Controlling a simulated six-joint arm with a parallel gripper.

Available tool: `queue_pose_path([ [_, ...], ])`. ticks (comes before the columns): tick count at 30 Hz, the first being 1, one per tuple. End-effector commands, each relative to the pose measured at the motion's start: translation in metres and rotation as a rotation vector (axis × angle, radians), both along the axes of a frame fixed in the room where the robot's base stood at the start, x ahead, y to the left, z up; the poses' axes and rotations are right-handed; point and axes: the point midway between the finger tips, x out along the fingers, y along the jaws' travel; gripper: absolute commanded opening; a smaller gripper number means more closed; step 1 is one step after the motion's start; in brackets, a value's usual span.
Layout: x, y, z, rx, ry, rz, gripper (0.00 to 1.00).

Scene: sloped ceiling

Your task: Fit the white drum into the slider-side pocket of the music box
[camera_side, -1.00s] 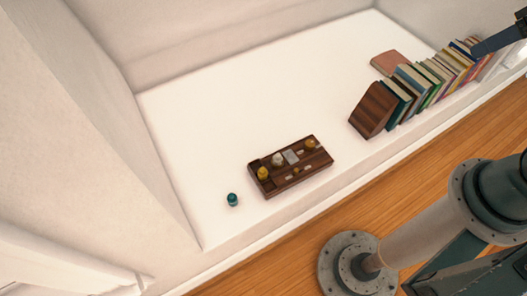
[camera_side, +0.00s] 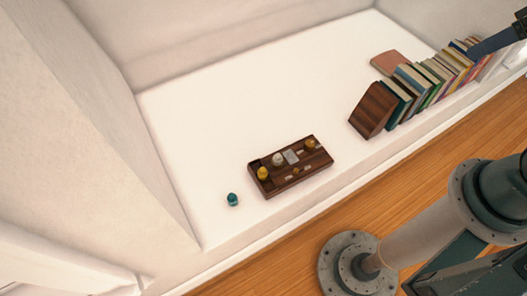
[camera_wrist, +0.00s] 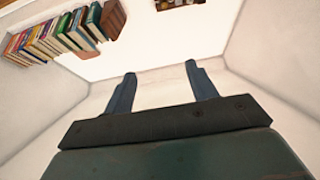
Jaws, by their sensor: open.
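The music box (camera_side: 290,168) is a dark brown wooden block on the white surface in the side view. The white drum (camera_side: 278,159) is on the box toward its left half, between yellow pieces; I cannot tell whether it sits in a pocket. The slider-side pocket cannot be made out at this size. In the wrist view only part of the box (camera_wrist: 178,3) shows at the top edge. My gripper (camera_wrist: 157,75) is open and empty, well away from the box.
A teal piece (camera_side: 232,199) stands alone left of the box. A row of books (camera_side: 425,82) with a brown wooden end and a flat reddish book (camera_side: 388,62) lie right. Walls enclose the surface; its middle is clear.

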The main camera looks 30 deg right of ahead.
Motion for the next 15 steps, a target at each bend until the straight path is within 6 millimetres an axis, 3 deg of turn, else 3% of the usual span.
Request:
queue_pose_path([
  [8, 0.010, 0.002, 0.002, 0.018, 0.013, -0.022, 0.57],
  [15, 0.044, 0.008, 0.003, 0.071, 0.051, -0.100, 0.57],
])
